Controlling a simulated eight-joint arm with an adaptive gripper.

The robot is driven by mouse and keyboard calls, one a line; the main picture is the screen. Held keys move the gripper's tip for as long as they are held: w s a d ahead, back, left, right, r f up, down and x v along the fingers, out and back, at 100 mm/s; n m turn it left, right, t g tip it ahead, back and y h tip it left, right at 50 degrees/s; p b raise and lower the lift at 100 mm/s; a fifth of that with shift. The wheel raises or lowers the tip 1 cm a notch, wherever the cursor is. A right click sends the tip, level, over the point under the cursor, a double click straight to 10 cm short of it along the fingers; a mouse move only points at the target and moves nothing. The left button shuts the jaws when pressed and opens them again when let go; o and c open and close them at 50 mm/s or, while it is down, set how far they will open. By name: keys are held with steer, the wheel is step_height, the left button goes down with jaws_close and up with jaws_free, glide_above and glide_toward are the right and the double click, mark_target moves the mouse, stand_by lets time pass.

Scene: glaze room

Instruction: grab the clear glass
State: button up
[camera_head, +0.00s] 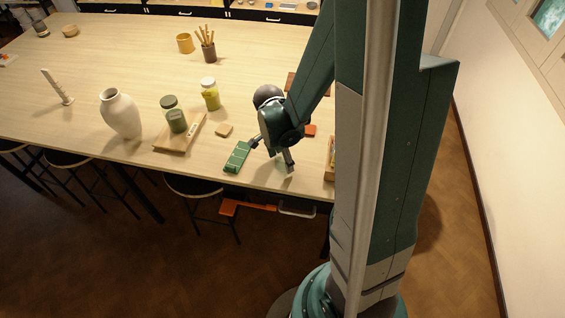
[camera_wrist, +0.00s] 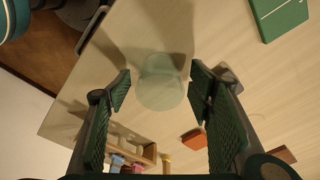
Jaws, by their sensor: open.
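The clear glass (camera_wrist: 160,84) is a faint, pale greenish round shape in the wrist view. It is on the light wooden table (camera_head: 130,40) near its front edge. My gripper (camera_wrist: 158,90) is open, with its green ridged fingers on either side of the glass in that view. There is a visible gap between the glass and each finger, and nothing is held. In the head view my gripper (camera_head: 273,157) points down near the table's front edge. The glass is hard to make out there, with only a faint pale patch by the fingers.
A green block-like object (camera_head: 237,157) lies left of my gripper. A wooden board (camera_head: 165,143), green jar (camera_head: 172,112), yellow jar (camera_head: 210,94) and white vase (camera_head: 120,113) stand further left. In the wrist view, an orange block (camera_wrist: 194,140) and a wooden box (camera_wrist: 148,152) are close by.

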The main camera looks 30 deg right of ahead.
steer(key=shift+c, duration=0.6)
steer(key=c, duration=0.9)
steer(key=shift+r, duration=0.15)
steer(key=shift+r+p, duration=0.3)
steer(key=shift+r, duration=4.6)
